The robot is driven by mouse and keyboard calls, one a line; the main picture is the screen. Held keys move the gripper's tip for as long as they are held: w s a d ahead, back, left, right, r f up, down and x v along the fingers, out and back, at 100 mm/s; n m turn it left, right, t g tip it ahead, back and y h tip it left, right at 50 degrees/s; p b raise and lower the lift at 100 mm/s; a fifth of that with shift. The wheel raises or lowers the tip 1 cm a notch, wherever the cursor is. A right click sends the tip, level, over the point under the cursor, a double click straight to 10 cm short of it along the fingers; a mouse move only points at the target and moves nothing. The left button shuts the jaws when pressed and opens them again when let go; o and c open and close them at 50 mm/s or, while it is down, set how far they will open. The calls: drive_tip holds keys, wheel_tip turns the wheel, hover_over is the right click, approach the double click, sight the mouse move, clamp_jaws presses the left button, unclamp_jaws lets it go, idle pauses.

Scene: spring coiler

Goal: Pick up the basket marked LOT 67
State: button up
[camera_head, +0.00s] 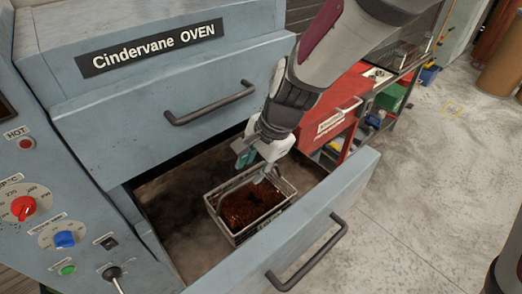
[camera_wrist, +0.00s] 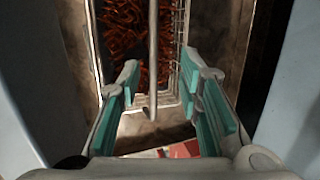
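A wire basket (camera_head: 262,222) filled with rust-brown coiled parts sits inside the open lower drawer (camera_head: 325,195) of the oven. No LOT marking is readable on it in either view. My gripper (camera_head: 257,163) is over the far part of the basket, pointing down. In the wrist view my gripper (camera_wrist: 162,85) is open, with teal pads apart. A thin bar (camera_wrist: 152,60), seemingly the basket's handle, runs between the fingers, and I see no contact. The basket's wire side (camera_wrist: 183,28) shows beyond the right finger. The gripper hides part of the basket's far end.
The oven body (camera_head: 160,55), with a closed upper drawer front and handle (camera_head: 210,103), stands close on the left. The lower drawer's front wall is near the basket. A red cabinet (camera_head: 335,115) and shelving stand behind.

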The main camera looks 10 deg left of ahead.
sight(250, 178)
drive_tip(key=x, duration=0.5)
drive_tip(key=shift+s+d+f, duration=0.15)
drive_tip(key=shift+d+f, duration=0.05)
drive_tip(key=shift+d, duration=0.1)
clamp_jaws()
